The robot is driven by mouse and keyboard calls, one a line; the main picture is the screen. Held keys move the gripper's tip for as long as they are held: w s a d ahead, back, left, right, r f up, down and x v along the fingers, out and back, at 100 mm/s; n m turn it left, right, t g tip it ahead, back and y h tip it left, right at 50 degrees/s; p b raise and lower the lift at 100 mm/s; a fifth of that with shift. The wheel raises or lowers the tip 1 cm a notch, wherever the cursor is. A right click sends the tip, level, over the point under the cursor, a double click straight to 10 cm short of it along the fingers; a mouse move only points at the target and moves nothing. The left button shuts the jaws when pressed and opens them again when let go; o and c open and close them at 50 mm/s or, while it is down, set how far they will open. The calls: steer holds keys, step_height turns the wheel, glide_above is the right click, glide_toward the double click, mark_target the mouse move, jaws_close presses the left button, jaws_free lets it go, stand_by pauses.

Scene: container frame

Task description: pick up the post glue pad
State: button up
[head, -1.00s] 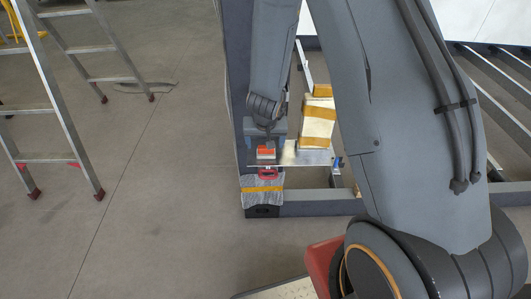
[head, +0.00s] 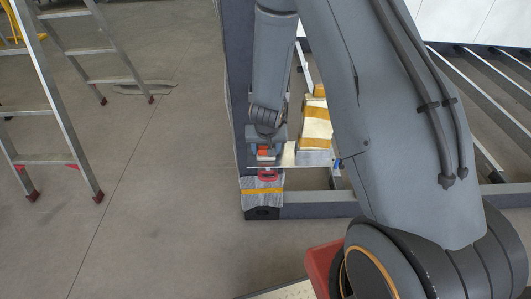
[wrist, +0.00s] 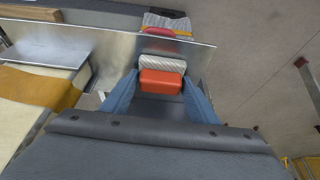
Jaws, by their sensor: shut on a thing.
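The post glue pad looks like a small block with an orange-red face and a pale ribbed part. In the wrist view the pad (wrist: 161,82) sits between the two blue fingers of my gripper (wrist: 160,77), which is shut on it. In the head view my gripper (head: 266,147) is over the pad (head: 263,154), at a thin metal plate (head: 289,158) near the foot of the dark post. The fingers hide part of the pad there. I cannot tell whether the pad still touches the plate.
A dark post (head: 236,90) rises just left of my gripper. A cream and mustard-banded bundle (head: 316,133) stands to the right. A red item (head: 267,175) and a wrapped base (head: 262,196) are below. A ladder (head: 45,95) stands at the left, with open floor between.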

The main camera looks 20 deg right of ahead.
mark_target(266, 147)
steer(key=shift+r, duration=0.1)
step_height(266, 147, up, 10)
steer(key=p, duration=0.6)
